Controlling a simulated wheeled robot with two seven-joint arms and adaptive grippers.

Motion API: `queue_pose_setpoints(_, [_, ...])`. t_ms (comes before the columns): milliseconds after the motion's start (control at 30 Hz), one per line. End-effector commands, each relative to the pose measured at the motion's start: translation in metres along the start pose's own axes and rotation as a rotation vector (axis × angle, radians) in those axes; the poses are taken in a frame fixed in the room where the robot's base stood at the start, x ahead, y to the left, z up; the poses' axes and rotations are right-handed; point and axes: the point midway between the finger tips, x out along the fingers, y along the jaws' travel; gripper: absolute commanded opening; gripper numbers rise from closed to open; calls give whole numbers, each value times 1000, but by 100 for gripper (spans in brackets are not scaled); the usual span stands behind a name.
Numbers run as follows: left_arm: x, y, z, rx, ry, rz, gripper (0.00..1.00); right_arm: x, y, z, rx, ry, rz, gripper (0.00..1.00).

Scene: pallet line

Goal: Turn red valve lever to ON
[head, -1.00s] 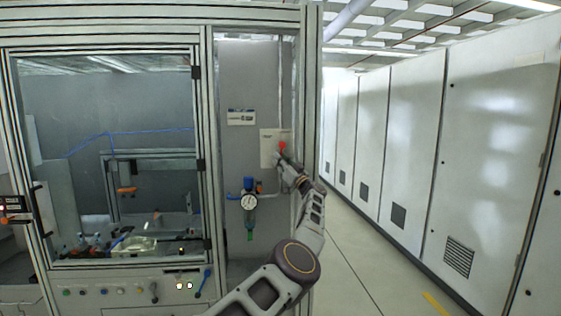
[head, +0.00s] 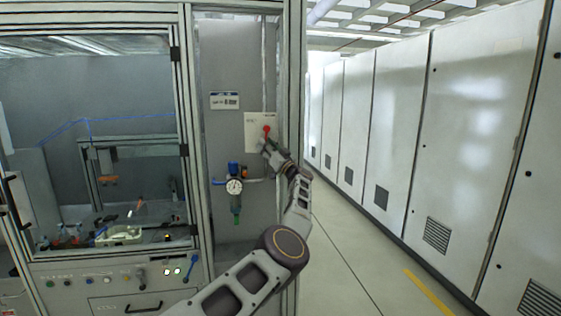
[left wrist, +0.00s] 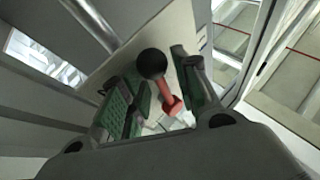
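The red valve lever (head: 267,130) is on a pale plate (head: 252,134) on the grey panel of the machine frame. In the left wrist view it shows as a red arm (left wrist: 167,94) with a black ball knob (left wrist: 151,64) at its end. My left gripper (head: 265,145) is at the plate, just below the red part in the head view. In the left wrist view its fingers (left wrist: 158,88) are open, one on each side of the lever, with gaps visible. Contact is not clear. My right gripper is not in view.
A pressure gauge (head: 234,187) with blue fittings is on the panel, left of and below the lever. A glazed cell with control buttons stands at the left. Tall white cabinets (head: 400,140) line the aisle at the right, where the floor is clear.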

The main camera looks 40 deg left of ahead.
Motion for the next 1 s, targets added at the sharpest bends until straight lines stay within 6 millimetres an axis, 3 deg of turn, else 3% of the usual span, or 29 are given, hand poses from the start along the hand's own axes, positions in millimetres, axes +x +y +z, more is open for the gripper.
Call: queue_pose_setpoints(1000, [-92, 2, 1, 0, 0, 3, 31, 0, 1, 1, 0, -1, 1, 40])
